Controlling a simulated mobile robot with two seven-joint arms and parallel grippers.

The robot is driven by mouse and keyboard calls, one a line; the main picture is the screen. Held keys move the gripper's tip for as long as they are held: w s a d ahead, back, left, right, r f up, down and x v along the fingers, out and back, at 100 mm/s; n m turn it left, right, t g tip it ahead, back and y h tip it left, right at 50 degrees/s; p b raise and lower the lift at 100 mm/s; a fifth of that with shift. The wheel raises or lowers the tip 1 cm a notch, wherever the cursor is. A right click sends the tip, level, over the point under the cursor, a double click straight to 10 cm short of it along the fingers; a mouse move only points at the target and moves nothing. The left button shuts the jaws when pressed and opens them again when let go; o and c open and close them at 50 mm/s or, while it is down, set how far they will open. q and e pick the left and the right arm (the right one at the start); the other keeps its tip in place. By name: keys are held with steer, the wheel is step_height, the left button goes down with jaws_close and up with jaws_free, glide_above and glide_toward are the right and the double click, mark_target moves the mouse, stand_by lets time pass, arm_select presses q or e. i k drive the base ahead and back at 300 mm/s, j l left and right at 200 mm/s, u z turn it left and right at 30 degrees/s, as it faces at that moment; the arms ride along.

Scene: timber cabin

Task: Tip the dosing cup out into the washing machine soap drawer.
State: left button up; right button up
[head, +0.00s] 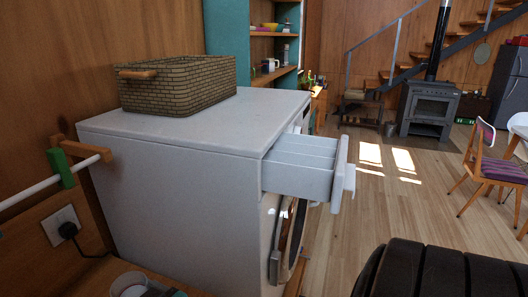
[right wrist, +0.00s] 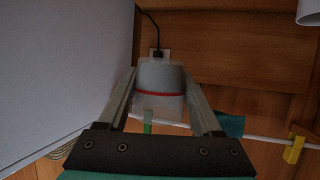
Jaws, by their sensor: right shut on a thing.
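The dosing cup (right wrist: 160,78) is a translucent whitish cup with a red band. It sits between the fingers of my right gripper (right wrist: 160,90), which is shut on it. In the head view the cup (head: 129,284) shows at the bottom left edge, its round rim facing up and its lower part cut off. I cannot tell whether anything is in it. The washing machine (head: 170,170) is white, and its soap drawer (head: 305,167) is pulled out at the right front corner, with long compartments open at the top. The cup is well apart from the drawer. My left gripper is out of view.
A woven basket (head: 180,85) stands on the machine's top. A white rail (head: 28,192) with wooden and green holders and a wall socket (head: 62,224) with a black plug are at left. The space right of the drawer is open floor.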

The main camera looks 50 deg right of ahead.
mark_target(292, 162)
steer(key=k+l+u, duration=0.15)
steer(key=l+u, duration=0.25)
steer(key=k+l+u, duration=0.2)
steer(key=u, duration=0.2)
steer(key=k+l+u, duration=0.3)
steer(key=k+l, duration=1.35)
steer(key=k+l+u, duration=0.05)
